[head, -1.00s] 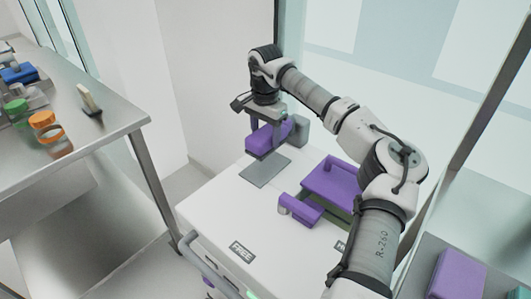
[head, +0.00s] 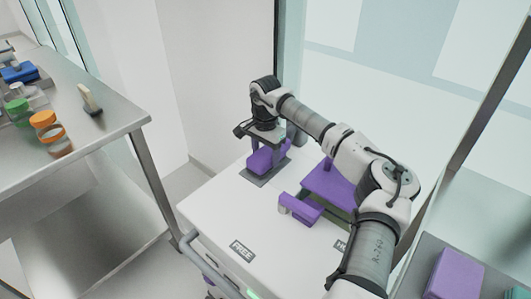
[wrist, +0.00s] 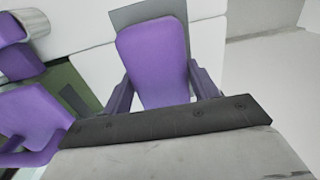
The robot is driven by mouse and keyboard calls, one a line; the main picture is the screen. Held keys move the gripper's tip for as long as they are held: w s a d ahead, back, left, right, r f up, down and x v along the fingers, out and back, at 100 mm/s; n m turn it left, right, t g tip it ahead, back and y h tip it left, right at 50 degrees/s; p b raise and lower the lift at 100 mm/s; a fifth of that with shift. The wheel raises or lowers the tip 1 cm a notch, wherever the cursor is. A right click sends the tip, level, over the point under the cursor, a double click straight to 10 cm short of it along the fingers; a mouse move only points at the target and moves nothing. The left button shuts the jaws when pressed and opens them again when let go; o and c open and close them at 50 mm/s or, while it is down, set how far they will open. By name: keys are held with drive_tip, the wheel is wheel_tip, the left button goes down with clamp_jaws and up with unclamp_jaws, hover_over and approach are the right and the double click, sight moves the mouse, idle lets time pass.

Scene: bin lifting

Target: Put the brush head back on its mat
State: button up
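The brush head (head: 260,162) is a purple block. It is low over the grey mat (head: 264,180), near the far left corner of the white cart top. I cannot tell whether its underside touches the mat. My gripper (head: 268,150) points down from above with a finger on each side of the block and looks shut on it. In the wrist view the brush head (wrist: 155,60) sits between the two fingers, with part of the mat (wrist: 150,12) showing beyond it. The block covers most of the mat.
A purple tray-like piece (head: 328,185) and a smaller purple handled piece (head: 301,208) lie on the white cart top (head: 225,215) right of the mat. A steel table (head: 110,125) with jars stands left. A purple box (head: 455,275) is at the lower right.

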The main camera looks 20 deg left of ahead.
sight(266, 152)
drive_tip(key=o, duration=0.4)
wheel_tip(266, 152, up, 12)
drive_tip(key=shift+r+b, duration=0.15)
drive_tip(key=shift+b, duration=0.25)
